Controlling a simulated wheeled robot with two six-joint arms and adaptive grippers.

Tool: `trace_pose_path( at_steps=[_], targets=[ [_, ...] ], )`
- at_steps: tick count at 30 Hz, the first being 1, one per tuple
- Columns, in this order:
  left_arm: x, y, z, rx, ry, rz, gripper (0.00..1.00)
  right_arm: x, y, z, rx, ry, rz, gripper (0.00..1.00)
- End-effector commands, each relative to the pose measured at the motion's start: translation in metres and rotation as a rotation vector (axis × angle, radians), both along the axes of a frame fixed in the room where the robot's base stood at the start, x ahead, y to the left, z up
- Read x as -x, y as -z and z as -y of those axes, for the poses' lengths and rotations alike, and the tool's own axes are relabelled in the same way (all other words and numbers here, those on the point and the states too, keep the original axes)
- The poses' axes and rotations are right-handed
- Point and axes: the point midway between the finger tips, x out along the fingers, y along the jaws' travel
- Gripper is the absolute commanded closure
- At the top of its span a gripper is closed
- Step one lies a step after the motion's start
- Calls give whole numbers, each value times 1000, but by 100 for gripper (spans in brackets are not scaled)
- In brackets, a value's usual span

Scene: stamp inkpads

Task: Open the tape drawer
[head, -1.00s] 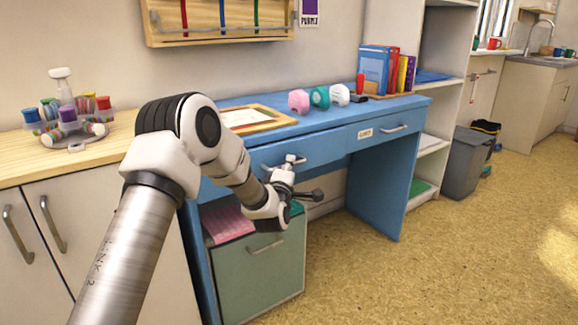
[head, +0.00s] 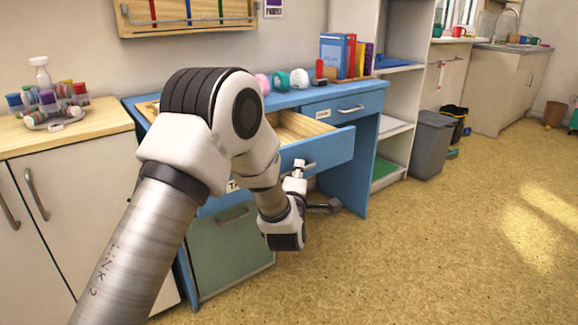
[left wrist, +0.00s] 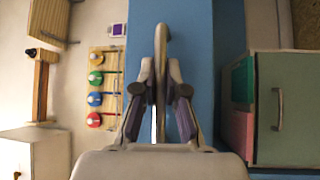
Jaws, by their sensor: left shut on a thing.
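The left drawer (head: 336,150) of the blue desk is pulled out, and its pale wooden inside shows. Its label is mostly covered by my arm; only a "T" can be read. My left gripper (head: 296,168) is shut on the drawer's grey handle (head: 310,167). In the left wrist view the fingers (left wrist: 161,92) close on either side of the handle (left wrist: 163,45), with the blue drawer front (left wrist: 190,40) behind. The part of the drawer behind my arm is hidden. My right gripper is not in view.
The blue desk (head: 369,101) has a second, shut drawer (head: 338,108) on the right. Pink, teal and white rolls (head: 281,81) and several books (head: 338,55) stand on top. A green cabinet (head: 228,250) is below. The floor (head: 430,250) to the right is clear.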

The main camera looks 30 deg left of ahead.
Motion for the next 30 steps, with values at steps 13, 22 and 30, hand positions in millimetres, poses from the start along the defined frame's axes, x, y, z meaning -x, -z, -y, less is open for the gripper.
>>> trace_pose_path(
  at_steps=[13, 22, 30],
  targets=[
    [2, 0, 4, 0, 0, -1, 82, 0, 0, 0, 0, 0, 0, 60],
    [2, 0, 4, 0, 0, 0, 63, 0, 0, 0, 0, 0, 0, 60],
    [26, 4, 15, -2, 2, -3, 63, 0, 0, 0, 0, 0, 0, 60]
  ],
)
